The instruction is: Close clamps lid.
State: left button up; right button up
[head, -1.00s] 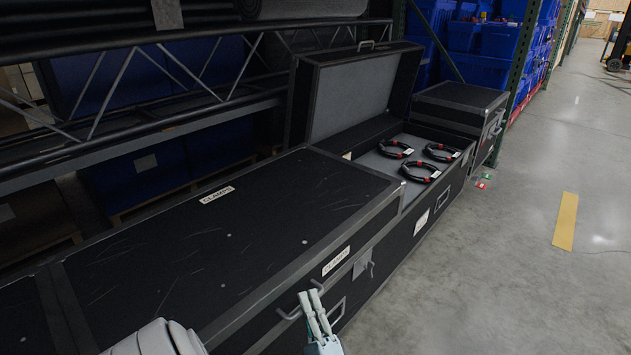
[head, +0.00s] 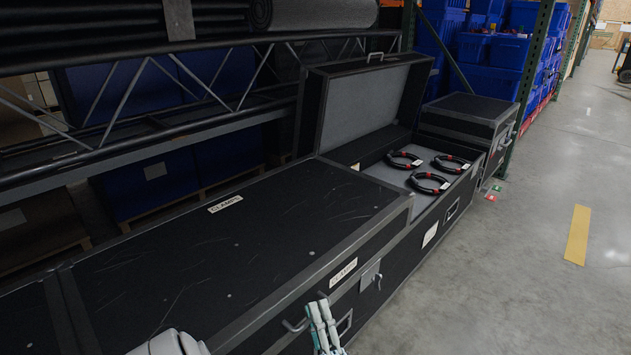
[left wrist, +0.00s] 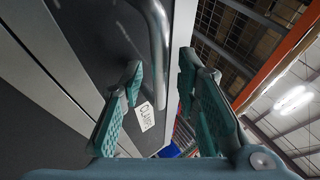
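The black clamps lid (head: 250,245) with grey edges lies flat, looking down on its long case. It has a white CLAMPS label on top (head: 225,204) and one on its front edge (head: 343,272). A grey handle (head: 294,326) sticks out from the front edge. My left gripper (head: 321,312) is just right of this handle in the head view. In the left wrist view my left gripper (left wrist: 160,95) is open, with a metal handle bar (left wrist: 157,45) showing between its fingers. I cannot tell whether it touches. The right gripper is not in view.
A neighbouring case (head: 465,192) stands open with several black cable rings (head: 430,182) inside and its lid (head: 368,105) raised. A closed black case (head: 470,110) stands behind it. A metal truss (head: 110,120) runs along the left.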

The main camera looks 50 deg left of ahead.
pick_arm(q)
notch_tip(320, 180, up, 9)
jog(key=shift+a+f, duration=0.1)
jog(key=shift+a, duration=0.05)
jog(key=shift+r, duration=0.25)
